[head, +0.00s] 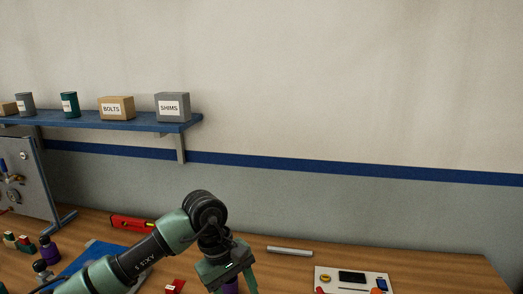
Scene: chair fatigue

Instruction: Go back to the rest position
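My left arm comes in from the lower left, bends at a dark joint and points down. My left gripper (232,277) is at the bottom edge over the wooden bench. Its fingertips are cut off by the frame, so I cannot tell whether it is open or shut. A bit of something purple (231,288) shows by the fingers; I cannot tell whether it is held. My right gripper is not in view.
The wooden bench (430,265) holds a blue mat (98,250), red level (131,222), grey bar (289,250), white board (330,274) with small parts, and a purple-bodied item (48,250). A blue shelf (140,121) carries bins. A grey panel (30,185) stands left.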

